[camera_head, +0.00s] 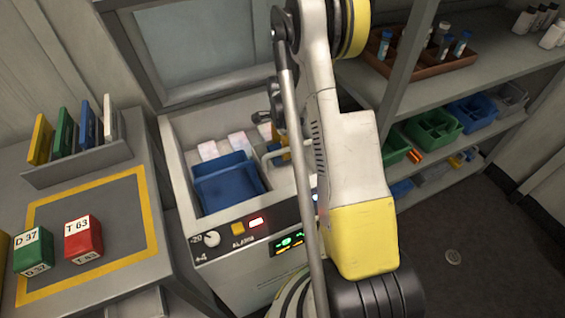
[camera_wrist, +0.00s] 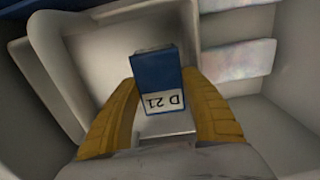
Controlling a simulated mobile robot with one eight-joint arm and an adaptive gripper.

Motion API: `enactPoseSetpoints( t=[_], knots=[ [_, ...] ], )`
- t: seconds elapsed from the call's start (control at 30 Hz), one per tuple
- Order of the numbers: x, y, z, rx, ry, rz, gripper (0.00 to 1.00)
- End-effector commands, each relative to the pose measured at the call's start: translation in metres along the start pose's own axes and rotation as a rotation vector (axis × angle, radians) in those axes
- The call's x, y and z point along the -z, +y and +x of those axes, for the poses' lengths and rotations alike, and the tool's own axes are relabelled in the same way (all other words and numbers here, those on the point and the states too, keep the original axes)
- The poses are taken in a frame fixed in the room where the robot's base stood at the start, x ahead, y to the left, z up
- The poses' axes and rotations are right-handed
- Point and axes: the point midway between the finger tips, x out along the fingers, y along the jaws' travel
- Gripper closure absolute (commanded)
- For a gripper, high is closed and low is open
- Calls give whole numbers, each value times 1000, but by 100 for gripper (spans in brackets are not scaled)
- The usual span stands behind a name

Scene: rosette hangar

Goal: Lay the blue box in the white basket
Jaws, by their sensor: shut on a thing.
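The blue box (camera_wrist: 155,75) has a white label reading D 21, upside down in the wrist view. My gripper (camera_wrist: 160,95) is shut on it, with one yellow finger on each side. The white basket (camera_wrist: 112,52) shows behind and below the box in the wrist view, with a pale rim and a bare floor. I cannot tell the gap between box and basket. In the head view my gripper (camera_head: 282,140) is inside the open white chest, mostly hidden by my arm. A white rim, apparently the basket (camera_head: 273,154), shows beside it; the box is hidden there.
The chest (camera_head: 180,165) has raised walls. It also holds a blue basket (camera_head: 226,182) and pale packs (camera_head: 238,142). A green box (camera_head: 33,250) and a red box (camera_head: 83,239) stand on the left bench (camera_head: 115,215). Shelves (camera_head: 470,78) stand at right.

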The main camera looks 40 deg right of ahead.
Motion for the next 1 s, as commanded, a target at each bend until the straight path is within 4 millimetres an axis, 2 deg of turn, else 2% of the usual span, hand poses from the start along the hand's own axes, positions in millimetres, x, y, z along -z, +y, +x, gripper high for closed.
enactPoseSetpoints(
  t=[0.3,0.67,0.7,0.73,1.0],
  knots=[
    [0,0,43,0,0,-2,83],
    [0,0,45,0,0,-2,83],
    [0,0,46,0,0,-2,45],
    [0,0,45,0,0,-2,39],
    [0,0,45,0,0,-2,39]
  ],
)
